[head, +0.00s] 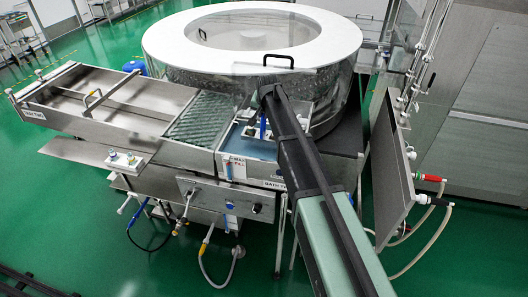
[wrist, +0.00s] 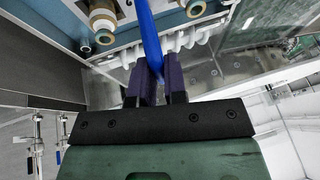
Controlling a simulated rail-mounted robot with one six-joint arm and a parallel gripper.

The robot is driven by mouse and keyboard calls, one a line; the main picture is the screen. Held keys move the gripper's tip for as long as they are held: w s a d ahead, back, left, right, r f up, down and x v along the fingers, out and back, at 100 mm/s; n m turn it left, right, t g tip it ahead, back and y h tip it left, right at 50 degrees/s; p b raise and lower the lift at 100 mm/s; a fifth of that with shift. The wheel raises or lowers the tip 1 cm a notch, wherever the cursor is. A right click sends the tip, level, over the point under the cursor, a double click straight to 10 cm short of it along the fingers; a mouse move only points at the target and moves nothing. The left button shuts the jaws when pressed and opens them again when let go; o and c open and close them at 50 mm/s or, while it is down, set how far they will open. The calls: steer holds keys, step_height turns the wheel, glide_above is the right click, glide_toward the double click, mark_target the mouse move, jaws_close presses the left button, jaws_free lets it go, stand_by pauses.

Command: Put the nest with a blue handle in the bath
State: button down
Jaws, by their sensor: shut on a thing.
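My gripper (wrist: 160,85) is shut on the blue handle (wrist: 149,35), which stands between its two purple fingertips in the wrist view. The nest (wrist: 190,38) below the handle shows as a white scalloped edge, with the rest of it hidden. In the head view the blue handle (head: 263,128) shows under my gripper (head: 266,105), at the back of the bath. The bath (head: 243,148) is a metal tray with a blue floor and a label on its front. I cannot tell whether the nest rests in the bath or hangs above it.
A large round washer (head: 245,42) with a white ring top stands just behind. A metal panel with hoses (head: 390,165) stands at right. Several amber-rimmed vials (wrist: 104,20) show in the wrist view.

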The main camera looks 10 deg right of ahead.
mark_target(264, 135)
step_height(264, 135, down, 12)
steer(key=b, duration=0.9)
steer(key=shift+f+b, duration=0.1)
steer(key=shift+b, duration=0.2)
steer(key=shift+r+p, duration=0.3)
steer(key=c, duration=1.6)
jaws_free()
steer(key=shift+f, duration=0.2)
steer(key=o, duration=0.4)
steer(key=shift+o, duration=0.2)
steer(key=shift+r, duration=0.1)
steer(key=shift+r, duration=0.35)
steer(key=p+v, duration=1.1)
steer(key=v, duration=0.1)
steer(key=s+f+n+g, duration=0.2)
steer(key=s+n+g, duration=0.3)
steer(key=s, duration=2.9)
steer(key=shift+n, duration=0.3)
